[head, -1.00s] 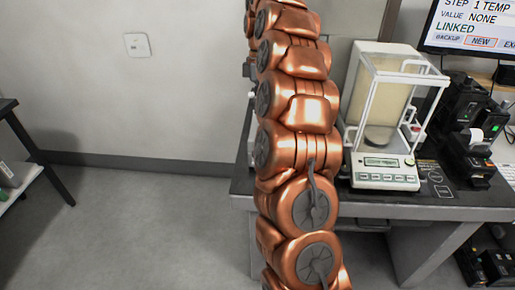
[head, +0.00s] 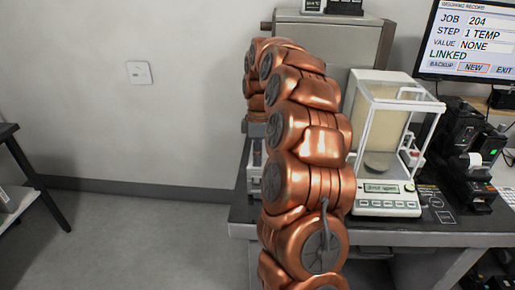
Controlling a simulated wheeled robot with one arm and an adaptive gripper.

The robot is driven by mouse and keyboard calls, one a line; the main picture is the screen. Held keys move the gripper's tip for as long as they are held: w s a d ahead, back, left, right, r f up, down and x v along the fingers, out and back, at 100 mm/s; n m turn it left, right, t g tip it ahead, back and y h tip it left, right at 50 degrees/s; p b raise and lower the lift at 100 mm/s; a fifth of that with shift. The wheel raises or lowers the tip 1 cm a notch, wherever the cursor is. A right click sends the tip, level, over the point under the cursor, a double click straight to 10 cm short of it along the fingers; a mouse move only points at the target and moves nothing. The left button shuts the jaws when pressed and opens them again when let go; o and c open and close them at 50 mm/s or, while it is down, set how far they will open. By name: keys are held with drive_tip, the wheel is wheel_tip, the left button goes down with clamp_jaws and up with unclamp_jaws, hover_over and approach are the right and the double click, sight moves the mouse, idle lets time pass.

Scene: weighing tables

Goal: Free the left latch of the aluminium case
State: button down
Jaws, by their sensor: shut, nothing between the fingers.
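I cannot make out the aluminium case or its left latch in the head view. My copper-coloured arm rises through the middle of the picture and bends over at the top, its far part coming down on the left behind the nearer links. My gripper's fingers do not show; they are hidden behind my arm. A small part of a pale and dark object (head: 257,160) shows at the left end of the dark table (head: 400,228), beside my arm; I cannot tell what it is.
A glass-sided balance (head: 388,203) stands on the table right of my arm. A grey box-like unit (head: 350,45) stands behind. A monitor (head: 470,40) and black devices (head: 460,150) are at the right. Open floor (head: 140,240) lies left; a dark table leg (head: 45,190) edges it.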

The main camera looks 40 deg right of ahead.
wheel_tip(320, 180, down, 6)
drive_tip(key=p, duration=0.1)
drive_tip(key=shift+s+a, duration=0.4)
